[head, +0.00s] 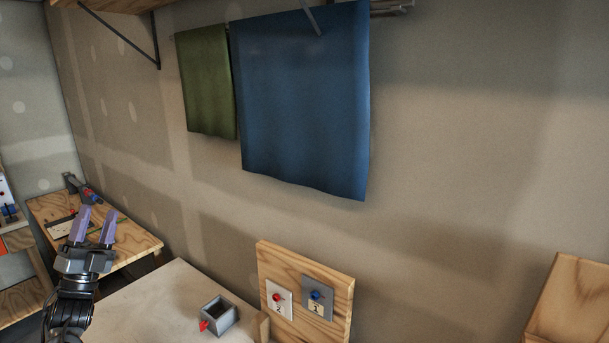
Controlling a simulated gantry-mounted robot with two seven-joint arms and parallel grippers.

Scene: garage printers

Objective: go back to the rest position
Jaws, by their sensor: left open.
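My left gripper (95,226) is in the lower left of the head view, with its two purple fingers pointing up and apart. It is open, with nothing between the fingers. In the picture it overlaps the wooden table (136,246) behind it. My right gripper is not in view.
A pale bench top (150,302) carries a small grey open box (219,313) with a red part. Beside it stands a wooden board (337,305) with a red and a blue knob. Blue (305,100) and green (207,80) cloths hang above. A wooden box (575,300) is at right.

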